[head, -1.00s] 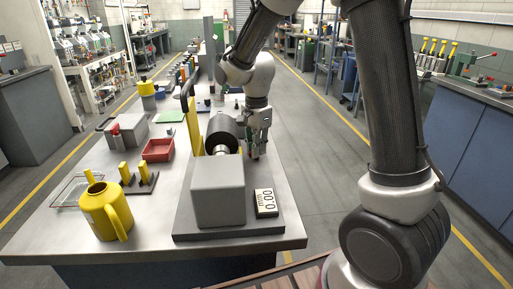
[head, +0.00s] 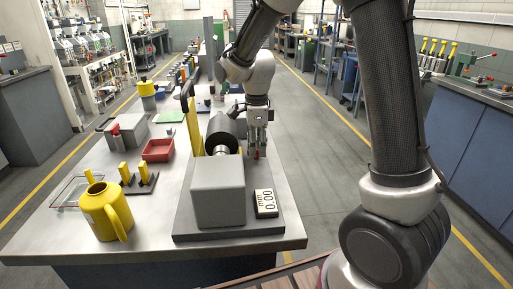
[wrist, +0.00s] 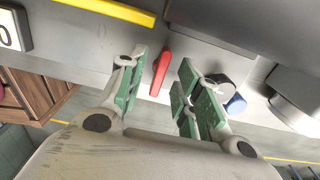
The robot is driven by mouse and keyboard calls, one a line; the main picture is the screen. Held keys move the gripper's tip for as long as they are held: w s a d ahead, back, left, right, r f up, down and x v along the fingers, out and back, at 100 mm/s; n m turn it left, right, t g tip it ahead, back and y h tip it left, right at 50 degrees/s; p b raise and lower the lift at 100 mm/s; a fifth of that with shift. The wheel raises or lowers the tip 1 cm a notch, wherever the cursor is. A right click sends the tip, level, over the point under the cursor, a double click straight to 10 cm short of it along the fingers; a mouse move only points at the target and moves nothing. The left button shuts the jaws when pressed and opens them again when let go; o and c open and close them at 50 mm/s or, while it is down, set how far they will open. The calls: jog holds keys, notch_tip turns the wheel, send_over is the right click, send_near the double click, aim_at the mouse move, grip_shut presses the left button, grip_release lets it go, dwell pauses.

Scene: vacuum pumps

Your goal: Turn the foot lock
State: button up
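A red lever (wrist: 160,72), which looks like the foot lock, stands out from the grey pump base in the wrist view. My gripper (wrist: 162,62) is open, with one green-padded finger on each side of the lever. Gaps show between the lever and both fingers. In the head view my gripper (head: 257,148) points down at the right side of the pump base (head: 228,232), and a bit of red (head: 257,153) shows at its fingertips. The pump has a grey box (head: 218,193) and a dark cylinder (head: 222,130).
A digital display (head: 265,203) lies on the base near the front. A yellow bar (wrist: 105,10) and a blue knob (wrist: 236,103) are near my fingers. A yellow can (head: 105,212), a red tray (head: 158,150) and yellow-handled parts (head: 140,178) stand to the left. The floor to the right is clear.

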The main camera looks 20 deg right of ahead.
jog(key=shift+r, duration=0.7)
jog(key=shift+r, duration=2.95)
jog(key=n, duration=0.2)
jog(key=shift+n, duration=0.4)
jog(key=s+d+r+n+t, duration=0.1)
jog(key=s+d+r+n, duration=0.1)
jog(key=s+d+n, duration=0.3)
jog(key=s+d+r+n+t, duration=0.2)
jog(key=s+d+n, duration=0.3)
jog(key=s, duration=0.6)
jog(key=s+d+r+n+t, duration=0.1)
jog(key=s+d+r+n, duration=0.2)
jog(key=s+d+n, duration=0.2)
jog(key=s+n, duration=0.2)
jog(key=s, duration=0.1)
jog(key=shift+r, duration=0.2)
